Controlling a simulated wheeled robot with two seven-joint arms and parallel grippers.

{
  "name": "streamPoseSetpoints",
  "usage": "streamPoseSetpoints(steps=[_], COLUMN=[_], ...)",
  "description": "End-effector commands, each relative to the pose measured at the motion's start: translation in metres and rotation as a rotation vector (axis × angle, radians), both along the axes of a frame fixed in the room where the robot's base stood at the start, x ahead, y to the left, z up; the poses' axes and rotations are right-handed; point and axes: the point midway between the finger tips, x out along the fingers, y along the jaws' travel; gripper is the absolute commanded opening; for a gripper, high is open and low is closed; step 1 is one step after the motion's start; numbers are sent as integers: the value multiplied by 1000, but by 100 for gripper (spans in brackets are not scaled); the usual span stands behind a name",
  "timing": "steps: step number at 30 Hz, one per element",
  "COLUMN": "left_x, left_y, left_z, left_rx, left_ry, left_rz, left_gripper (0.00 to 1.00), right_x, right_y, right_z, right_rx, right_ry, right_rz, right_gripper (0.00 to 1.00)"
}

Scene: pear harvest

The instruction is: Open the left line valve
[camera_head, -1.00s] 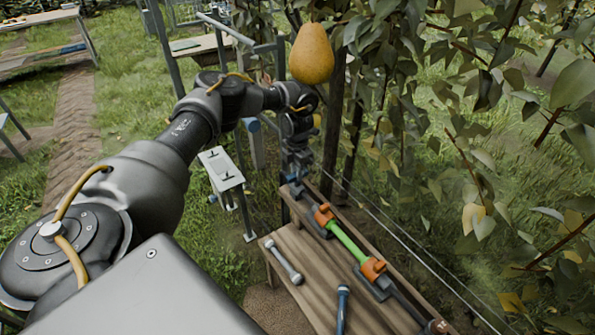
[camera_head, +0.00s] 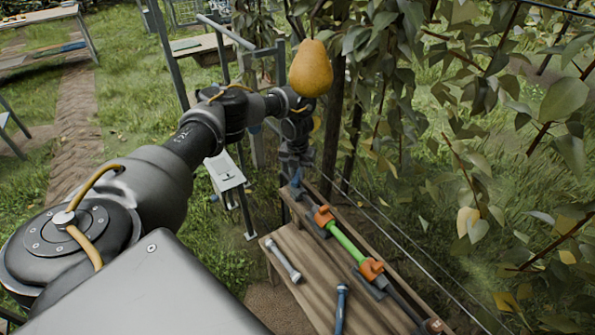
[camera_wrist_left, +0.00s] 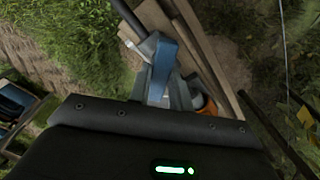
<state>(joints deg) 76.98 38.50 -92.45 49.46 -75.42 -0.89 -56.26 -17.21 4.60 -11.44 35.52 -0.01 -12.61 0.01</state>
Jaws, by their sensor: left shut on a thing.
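The left line valve shows as a blue lever (camera_wrist_left: 168,60) in the left wrist view, at the far end of the dark pipe on the bench. In the head view a small bit of the blue lever (camera_head: 297,178) shows below my left gripper (camera_head: 292,168). My left gripper (camera_wrist_left: 165,92) is shut on the blue lever, its grey fingers at either side of it. The valve body is mostly hidden by the gripper. My right gripper is in no view.
The wooden bench (camera_head: 300,265) carries a green hose piece (camera_head: 346,241) between orange fittings (camera_head: 371,269), plus two loose tools (camera_head: 283,260) (camera_head: 342,305). Wires and leafy branches (camera_head: 470,150) are at the right. A pear (camera_head: 311,68) hangs above my left wrist.

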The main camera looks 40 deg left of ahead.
Motion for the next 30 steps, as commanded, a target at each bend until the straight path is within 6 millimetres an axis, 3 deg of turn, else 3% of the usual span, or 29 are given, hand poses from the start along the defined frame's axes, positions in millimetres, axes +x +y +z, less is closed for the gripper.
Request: streamPoseSetpoints(steps=[18,30], left_x=[0,1], left_y=[1,1], left_z=[2,2], left_rx=[1,2], left_ry=[-2,-4], left_rz=[575,825], left_gripper=[0,0], right_x=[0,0], right_y=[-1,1], right_z=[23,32], right_rx=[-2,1], right_ry=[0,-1], right_rz=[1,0], right_gripper=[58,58])
